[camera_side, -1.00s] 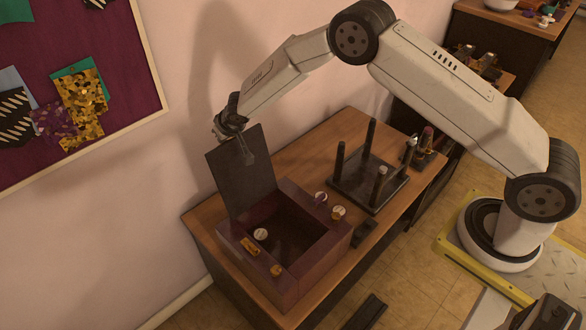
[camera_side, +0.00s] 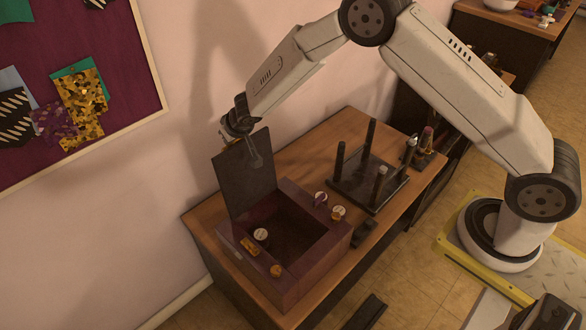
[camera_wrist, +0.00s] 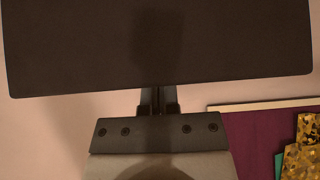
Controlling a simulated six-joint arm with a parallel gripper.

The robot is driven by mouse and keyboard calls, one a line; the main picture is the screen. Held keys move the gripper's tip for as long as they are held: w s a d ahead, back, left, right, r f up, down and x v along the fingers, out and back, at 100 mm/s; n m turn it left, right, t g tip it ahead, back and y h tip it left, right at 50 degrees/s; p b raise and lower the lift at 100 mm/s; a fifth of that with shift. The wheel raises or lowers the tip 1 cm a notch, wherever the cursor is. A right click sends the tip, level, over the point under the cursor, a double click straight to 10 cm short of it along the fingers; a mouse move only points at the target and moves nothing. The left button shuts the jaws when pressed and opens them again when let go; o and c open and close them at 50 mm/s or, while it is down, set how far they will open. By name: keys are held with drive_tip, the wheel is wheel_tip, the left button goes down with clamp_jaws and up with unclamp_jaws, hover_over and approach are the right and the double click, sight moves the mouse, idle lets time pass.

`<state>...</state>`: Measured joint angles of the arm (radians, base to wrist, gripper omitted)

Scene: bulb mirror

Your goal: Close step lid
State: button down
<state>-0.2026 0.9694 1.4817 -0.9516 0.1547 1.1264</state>
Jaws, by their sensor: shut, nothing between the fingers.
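The purple step box (camera_side: 283,283) stands on the wooden table with its top open. Its dark lid (camera_side: 245,178) stands up from the box's left back edge, tilted a little. The lid fills the upper part of the wrist view (camera_wrist: 80,50). My gripper (camera_side: 254,160) is shut and empty at the lid's top edge. In the wrist view my gripper's fingers (camera_wrist: 158,95) reach the lid's lower edge in the picture. I cannot tell whether they touch it.
A dark stand with upright pegs (camera_side: 370,190) is behind and right of the box. Small round knobs (camera_side: 338,212) sit on the box rim. A pinboard (camera_side: 70,90) hangs on the wall at left. The table between box and stand is narrow.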

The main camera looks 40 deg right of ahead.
sight(239, 143)
drive_tip(key=shift+s+r, duration=0.15)
drive_tip(key=shift+s, duration=0.95)
drive_tip(key=shift+s+r, duration=0.15)
drive_tip(key=shift+s, duration=0.95)
drive_tip(key=shift+w+r, duration=0.1)
drive_tip(key=shift+w, duration=0.05)
drive_tip(key=shift+r, duration=0.1)
drive_tip(key=shift+s+r, duration=0.3)
drive_tip(key=shift+r, duration=0.05)
drive_tip(key=v, duration=0.6)
drive_tip(key=shift+s+r, duration=0.25)
drive_tip(key=shift+r, duration=0.05)
